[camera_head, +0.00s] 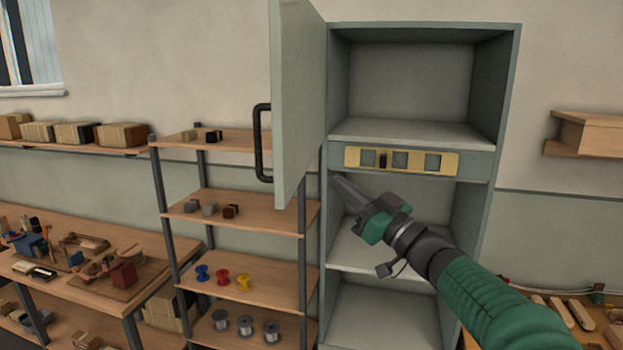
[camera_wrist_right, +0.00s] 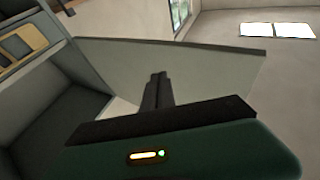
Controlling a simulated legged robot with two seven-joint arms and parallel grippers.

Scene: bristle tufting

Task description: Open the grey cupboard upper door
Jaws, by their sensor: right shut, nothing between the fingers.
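The grey cupboard (camera_head: 511,75) stands in the middle of the head view. Its upper door (camera_head: 298,100) is swung wide open to the left, and the upper compartment behind it shows empty. A dark bar handle (camera_head: 262,143) is on the door's outer face, at its left edge. My right gripper (camera_head: 338,182) is shut and empty, in front of the cupboard just below and right of the door's lower edge. In the right wrist view, the gripper (camera_wrist_right: 158,80) shows against the door panel (camera_wrist_right: 200,75); contact cannot be told. My left gripper is not in view.
A yellow panel (camera_head: 400,161) crosses the cupboard below the upper compartment; open shelves lie beneath. A shelf rack (camera_head: 238,204) with spools and small blocks stands close left. A cluttered workbench (camera_head: 150,240) is farther left. A wall shelf (camera_head: 585,130) is at right.

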